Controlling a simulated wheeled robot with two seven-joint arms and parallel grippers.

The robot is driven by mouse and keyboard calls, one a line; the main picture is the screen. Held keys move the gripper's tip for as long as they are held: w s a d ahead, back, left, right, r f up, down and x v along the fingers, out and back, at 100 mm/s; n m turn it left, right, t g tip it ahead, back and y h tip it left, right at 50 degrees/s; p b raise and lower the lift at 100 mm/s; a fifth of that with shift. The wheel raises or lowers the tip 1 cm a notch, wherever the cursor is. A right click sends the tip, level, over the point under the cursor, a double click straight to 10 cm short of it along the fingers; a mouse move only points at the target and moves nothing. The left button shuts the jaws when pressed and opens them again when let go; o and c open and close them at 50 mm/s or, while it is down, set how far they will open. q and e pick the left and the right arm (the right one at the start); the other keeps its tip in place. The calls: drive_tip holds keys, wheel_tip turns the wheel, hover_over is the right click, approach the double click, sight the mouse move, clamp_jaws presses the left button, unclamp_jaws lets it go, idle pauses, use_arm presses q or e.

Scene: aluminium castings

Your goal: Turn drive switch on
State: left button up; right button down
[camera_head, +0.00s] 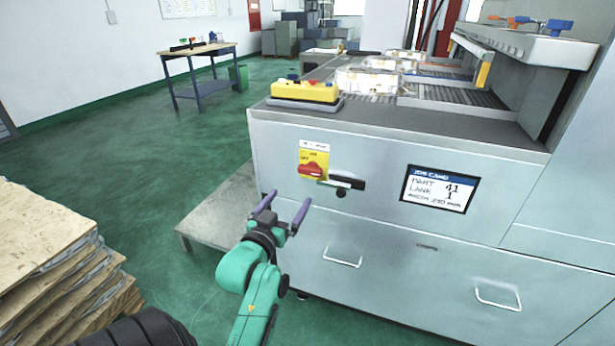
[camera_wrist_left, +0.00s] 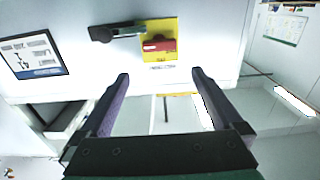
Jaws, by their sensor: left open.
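The drive switch is a red rotary handle (camera_head: 311,170) on a yellow plate (camera_head: 322,153), on the front panel of the grey machine. Its handle lies about level, tilted slightly. In the left wrist view the red handle (camera_wrist_left: 158,45) and yellow plate (camera_wrist_left: 172,25) show above the fingers, upside down. My left gripper (camera_head: 286,197) is open and empty, below and left of the switch in the head view, apart from it. In the left wrist view its two purple fingers (camera_wrist_left: 160,76) point toward the panel just short of the switch. My right gripper is not in view.
A black latch handle (camera_head: 346,183) sits right of the switch. A job card display (camera_head: 438,189) is farther right. A yellow pendant (camera_head: 304,91) lies on the machine top. A low grey platform (camera_head: 215,210) and stacked boards (camera_head: 50,240) stand left. The floor between is clear.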

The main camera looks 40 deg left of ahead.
sight(308, 171)
use_arm(q)
drive_tip(key=x, duration=1.3)
drive_tip(key=shift+w+p, duration=0.15)
drive_tip(key=shift+p, duration=0.25)
drive_tip(key=c, duration=1.1)
drive_tip(key=shift+o, duration=0.2)
